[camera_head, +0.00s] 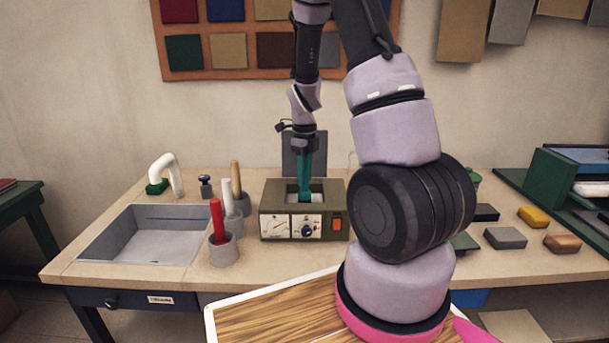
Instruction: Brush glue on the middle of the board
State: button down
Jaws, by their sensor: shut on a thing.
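My gripper (304,162) points straight down over the olive glue heater box (276,224) on the bench. A teal upright piece runs from the wrist into the box's open top; I cannot tell where fingers end and the held thing begins. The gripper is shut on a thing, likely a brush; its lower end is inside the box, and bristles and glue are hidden. The box has a dial, a knob and an orange switch on its front. I cannot tell for sure which thing is the board; a shallow grey tray (190,246) lies at the left of the bench.
Handles in red (217,220), white (228,195) and wood (236,178) stand in grey cups left of the box. A white bent pipe (163,160) stands behind the tray. Small blocks, including a yellow one (532,217), lie at the right. My arm hides the bench's middle right.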

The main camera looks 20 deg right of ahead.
jog(key=shift+f, duration=0.5)
dwell(1.1)
jog(key=shift+r, duration=3.55)
